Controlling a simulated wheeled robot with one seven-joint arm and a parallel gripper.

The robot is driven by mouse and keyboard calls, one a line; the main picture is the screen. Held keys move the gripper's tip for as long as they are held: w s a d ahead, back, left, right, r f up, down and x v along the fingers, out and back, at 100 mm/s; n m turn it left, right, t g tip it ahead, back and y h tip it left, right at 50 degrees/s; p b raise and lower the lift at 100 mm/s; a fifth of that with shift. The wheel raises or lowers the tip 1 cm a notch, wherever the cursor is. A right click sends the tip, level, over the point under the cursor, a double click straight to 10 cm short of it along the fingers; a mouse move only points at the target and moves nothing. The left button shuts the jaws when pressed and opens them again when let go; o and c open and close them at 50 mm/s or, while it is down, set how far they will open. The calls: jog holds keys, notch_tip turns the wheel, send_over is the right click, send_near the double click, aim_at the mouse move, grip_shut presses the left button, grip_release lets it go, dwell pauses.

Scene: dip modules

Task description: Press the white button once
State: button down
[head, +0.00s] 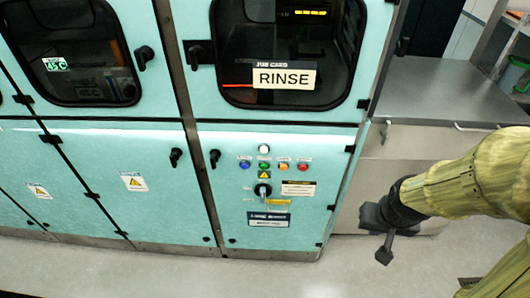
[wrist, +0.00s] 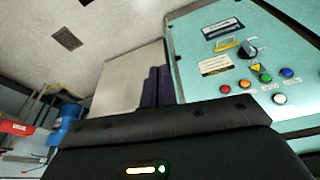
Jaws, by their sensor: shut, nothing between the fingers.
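The white button (head: 264,149) is a small round button at the top of the control panel on the teal cabinet door, above a row of coloured buttons. It also shows in the wrist view (wrist: 280,99), at the right, where the panel appears turned over. My gripper (head: 384,256) is shut and empty, low and to the right of the cabinet, apart from the button. Its dark fingers (wrist: 156,86) show in the wrist view, left of the panel.
Below the white button are blue (head: 244,164), green (head: 263,165), orange (head: 283,166) and red (head: 303,167) buttons and a rotary switch (head: 262,190). A RINSE card (head: 284,78) is on the window above. A grey counter (head: 440,90) stands at right. Floor in front is clear.

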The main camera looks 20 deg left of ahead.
aim_at(264, 149)
jog(key=w+a+f+n+t+y+b, duration=0.2)
jog(key=w+a+f+y+b, duration=0.1)
jog(key=w+a+f, duration=0.4)
jog(key=w+a+f+n+t+y+b, duration=0.1)
jog(key=w+a+f+n+y+b, duration=0.2)
jog(key=a, duration=0.6)
jog(key=w+a+r+m+t+y+b, duration=0.1)
jog(key=w+a+r+t+y+b, duration=0.1)
jog(key=a+y, duration=0.6)
jog(key=shift+w+a+b, duration=0.35)
jog(key=shift+a+b, duration=0.35)
jog(key=shift+a, duration=2.4)
jog(key=shift+r, duration=0.1)
jog(key=w+a+p, duration=0.1)
jog(key=w+a, duration=0.1)
jog(key=w, duration=0.6)
jog(key=shift+w, duration=0.3)
jog(key=shift+w, duration=0.1)
jog(key=shift+w+a, duration=0.15)
jog(key=shift+w, duration=0.15)
